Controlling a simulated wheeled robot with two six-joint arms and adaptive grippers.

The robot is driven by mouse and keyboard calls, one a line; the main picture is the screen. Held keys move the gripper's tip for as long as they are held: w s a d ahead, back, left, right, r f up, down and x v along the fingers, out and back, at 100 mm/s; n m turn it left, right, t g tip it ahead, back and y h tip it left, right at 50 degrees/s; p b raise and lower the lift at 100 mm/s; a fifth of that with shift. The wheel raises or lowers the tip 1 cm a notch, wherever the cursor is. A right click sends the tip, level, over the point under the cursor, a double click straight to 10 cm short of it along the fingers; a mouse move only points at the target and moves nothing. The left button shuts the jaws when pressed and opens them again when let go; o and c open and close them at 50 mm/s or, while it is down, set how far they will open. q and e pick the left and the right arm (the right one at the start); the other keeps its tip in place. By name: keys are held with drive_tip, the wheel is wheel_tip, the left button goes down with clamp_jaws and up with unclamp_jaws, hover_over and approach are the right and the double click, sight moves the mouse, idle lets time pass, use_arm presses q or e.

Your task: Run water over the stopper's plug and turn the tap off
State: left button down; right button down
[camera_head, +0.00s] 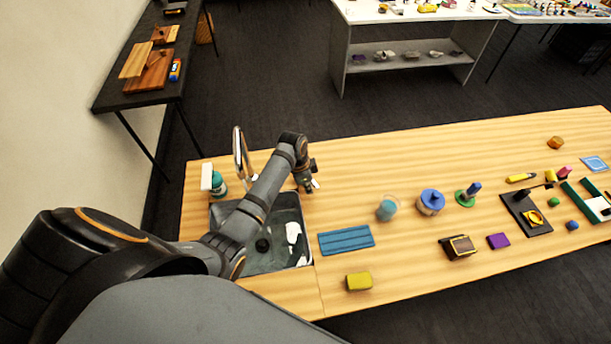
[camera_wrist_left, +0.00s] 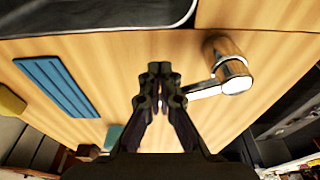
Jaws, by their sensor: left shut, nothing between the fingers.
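My left gripper (camera_head: 308,186) is shut and empty just beyond the sink's far right corner. In the left wrist view its closed fingertips (camera_wrist_left: 160,72) are beside a chrome lever handle (camera_wrist_left: 228,72), whose lever points towards them; I cannot tell if they touch. A silver curved spout (camera_head: 239,152) stands behind the sink (camera_head: 302,262), partly beside my arm. I cannot make out running water. A green disc with a blue upright peg (camera_head: 473,189) stands on the table at the right; I cannot tell whether it is the stopper. My right gripper is not in view.
A white piece (camera_head: 293,234) and a dark round spot (camera_head: 262,245) show in the sink. A blue ribbed mat (camera_head: 346,240) lies right of it, with a clear jar (camera_head: 386,209) and a blue-lidded jar (camera_head: 431,202) beyond. A yellow block (camera_head: 358,281) is near the front edge.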

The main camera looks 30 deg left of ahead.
sight(316, 183)
use_arm(q)
drive_tip(key=shift+w+d, duration=0.5)
drive_tip(key=shift+w, duration=0.1)
idle(0.4)
drive_tip(key=shift+w+d, duration=0.4)
drive_tip(key=shift+w, duration=0.25)
drive_tip(key=shift+w+d+b, duration=0.2)
drive_tip(key=shift+w+b, duration=0.1)
drive_tip(key=shift+w, duration=0.15)
